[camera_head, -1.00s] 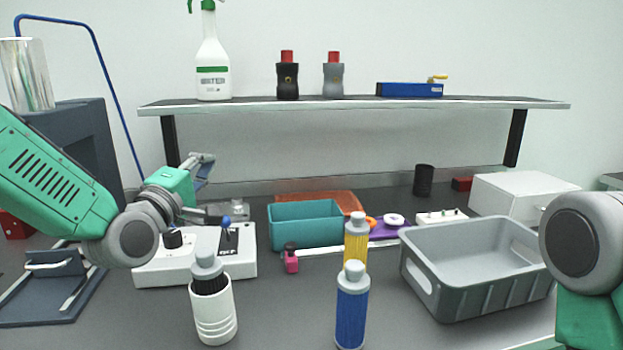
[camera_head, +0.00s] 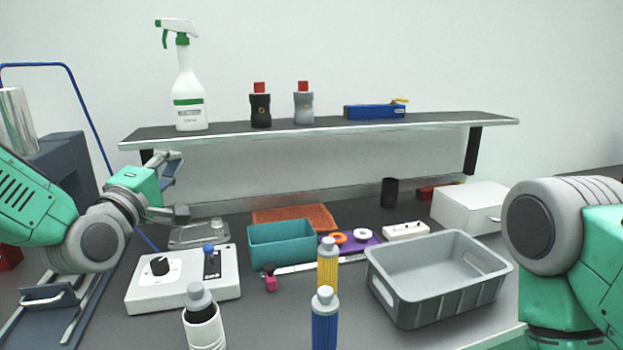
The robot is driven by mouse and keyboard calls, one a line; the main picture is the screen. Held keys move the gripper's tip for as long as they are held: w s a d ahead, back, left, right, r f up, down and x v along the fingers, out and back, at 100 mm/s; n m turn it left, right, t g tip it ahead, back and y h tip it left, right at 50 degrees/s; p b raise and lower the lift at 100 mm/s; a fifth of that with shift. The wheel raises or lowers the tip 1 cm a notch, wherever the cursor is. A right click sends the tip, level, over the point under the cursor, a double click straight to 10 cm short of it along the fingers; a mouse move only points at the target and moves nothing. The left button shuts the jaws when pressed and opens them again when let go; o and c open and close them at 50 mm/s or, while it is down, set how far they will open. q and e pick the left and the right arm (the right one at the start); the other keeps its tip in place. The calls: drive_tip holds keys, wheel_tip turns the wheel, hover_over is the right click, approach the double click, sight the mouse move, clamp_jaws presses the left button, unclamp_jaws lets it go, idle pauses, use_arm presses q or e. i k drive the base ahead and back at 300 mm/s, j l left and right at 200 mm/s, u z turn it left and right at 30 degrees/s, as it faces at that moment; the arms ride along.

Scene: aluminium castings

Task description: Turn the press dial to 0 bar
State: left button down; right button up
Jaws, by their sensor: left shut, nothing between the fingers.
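The white press control box (camera_head: 190,287) stands on the table at the left. The scale figures are too small to read. A blue-tipped lever (camera_head: 209,250) stands on the box, right of the dial. My left gripper (camera_head: 183,212) is shut and empty. In the picture it is above and behind the box, apart from the dial, which is unobstructed. My right arm shows at the right edge, but its gripper is out of view.
A white cup with a grey-capped bottle (camera_head: 203,325) stands in front of the box. Blue (camera_head: 325,328) and yellow (camera_head: 327,265) bottles stand at centre. A teal bin (camera_head: 283,245) and grey crate (camera_head: 440,290) lie to the right. A shelf (camera_head: 330,127) spans the back.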

sight(160, 266)
drive_tip(key=k+j, duration=0.1)
drive_tip(key=k, duration=0.35)
drive_tip(key=k+j, duration=0.15)
drive_tip(key=k, duration=0.25)
